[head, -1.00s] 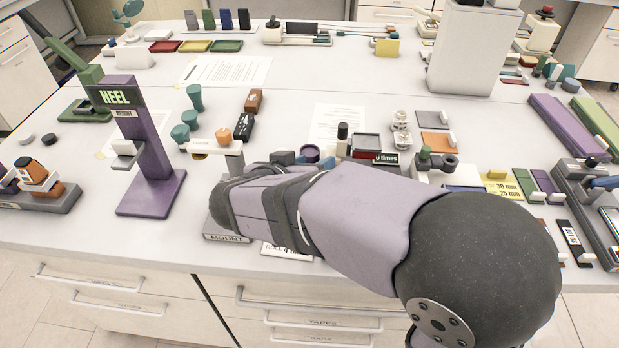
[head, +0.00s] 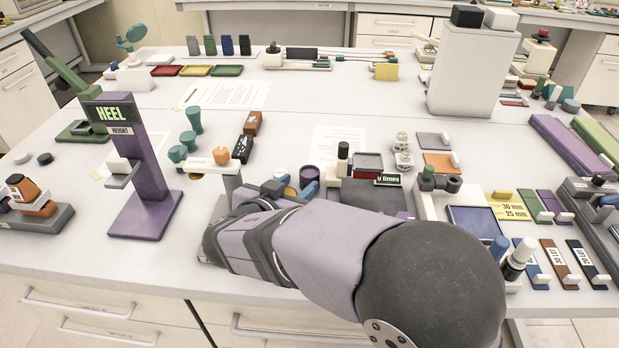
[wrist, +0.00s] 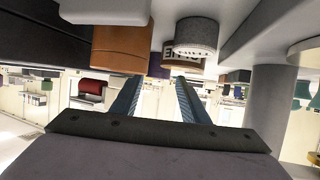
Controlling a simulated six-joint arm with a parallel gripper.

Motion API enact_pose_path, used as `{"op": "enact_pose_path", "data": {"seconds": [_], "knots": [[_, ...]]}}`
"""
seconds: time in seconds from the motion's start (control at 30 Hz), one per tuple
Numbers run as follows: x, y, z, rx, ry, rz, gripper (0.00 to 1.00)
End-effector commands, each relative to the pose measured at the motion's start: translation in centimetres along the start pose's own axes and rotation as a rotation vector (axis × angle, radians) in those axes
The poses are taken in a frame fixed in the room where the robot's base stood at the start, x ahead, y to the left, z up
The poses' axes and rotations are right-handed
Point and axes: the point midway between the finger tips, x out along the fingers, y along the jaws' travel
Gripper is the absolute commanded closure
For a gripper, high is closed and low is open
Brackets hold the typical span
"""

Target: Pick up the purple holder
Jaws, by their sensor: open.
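A dark purple round cup (head: 309,176), which looks like the purple holder, stands on the bench near the middle of the head view. My gripper (head: 290,190) is low over the bench just on the near side of it, largely hidden behind my own arm. Blue finger parts show there, one right in front of the cup; I cannot tell whether they touch. In the wrist view my gripper's two blue fingers (wrist: 161,88) stand apart with nothing held between them. That view looks upside down, and something dark purple beyond the fingertips is too small to identify.
A purple HEEL stand (head: 148,190) rises left of my arm. A grey-white post with an orange knob (head: 221,155) stands close by on the left. A dark box labelled "times" (head: 388,180) is right of the cup.

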Motion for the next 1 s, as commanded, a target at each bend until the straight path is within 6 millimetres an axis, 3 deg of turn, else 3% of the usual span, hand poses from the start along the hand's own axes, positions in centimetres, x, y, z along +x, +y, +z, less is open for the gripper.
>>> {"op": "enact_pose_path", "data": {"seconds": [0.4,0.73,0.87,1.0], "knots": [[4.5,0.3,-0.2,-0.001,-0.001,0.004,0.59],[5.0,0.2,-0.1,0.001,-0.001,0.001,0.59],[5.0,0.2,-0.1,0.0,-0.001,0.001,0.88],[5.0,0.2,-0.1,0.001,0.0,0.001,0.88]]}}
